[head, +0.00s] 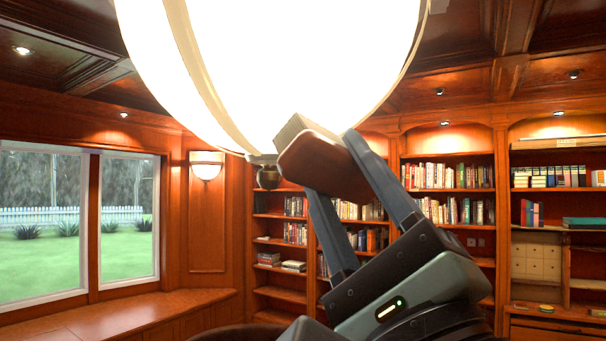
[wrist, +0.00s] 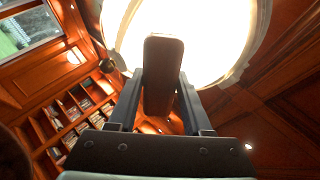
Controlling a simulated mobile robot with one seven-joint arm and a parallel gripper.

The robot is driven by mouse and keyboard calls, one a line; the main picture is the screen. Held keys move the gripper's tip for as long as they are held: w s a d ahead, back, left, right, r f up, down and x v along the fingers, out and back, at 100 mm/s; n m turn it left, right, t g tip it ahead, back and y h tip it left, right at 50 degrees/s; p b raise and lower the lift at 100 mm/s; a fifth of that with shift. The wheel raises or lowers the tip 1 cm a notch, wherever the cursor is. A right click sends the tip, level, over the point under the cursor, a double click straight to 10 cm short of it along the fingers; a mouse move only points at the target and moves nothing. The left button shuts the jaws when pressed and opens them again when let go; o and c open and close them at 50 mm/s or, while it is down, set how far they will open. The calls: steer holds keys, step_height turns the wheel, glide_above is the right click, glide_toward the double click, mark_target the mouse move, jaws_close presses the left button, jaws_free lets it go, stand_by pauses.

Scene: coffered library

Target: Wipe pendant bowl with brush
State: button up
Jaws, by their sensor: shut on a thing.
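The pendant bowl (head: 275,70) is a large, glowing white globe with metal ribs, filling the top middle of the head view. It also shows at the top of the wrist view (wrist: 215,45). My gripper (head: 335,165) is raised just below the bowl and shut on the brush (head: 318,168). The brush has a brown wooden back and a pale bristle side facing up toward the bowl. In the wrist view the brush (wrist: 163,75) stands upright between the fingers, overlapping the bowl. The bristles look at or very near the bowl's lower right surface; I cannot tell if they touch.
Bookshelves (head: 450,205) line the back wall. A window (head: 45,225) with a wooden bench (head: 130,310) below it is at the left. A lit wall sconce (head: 206,165) hangs beside the window. The coffered ceiling (head: 470,50) is overhead. The air around my gripper looks clear.

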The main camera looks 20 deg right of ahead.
steer(key=shift+b+v, duration=0.6)
steer(key=shift+v, duration=0.25)
steer(key=shift+s+d+f, duration=0.2)
steer(key=shift+s+f, duration=0.25)
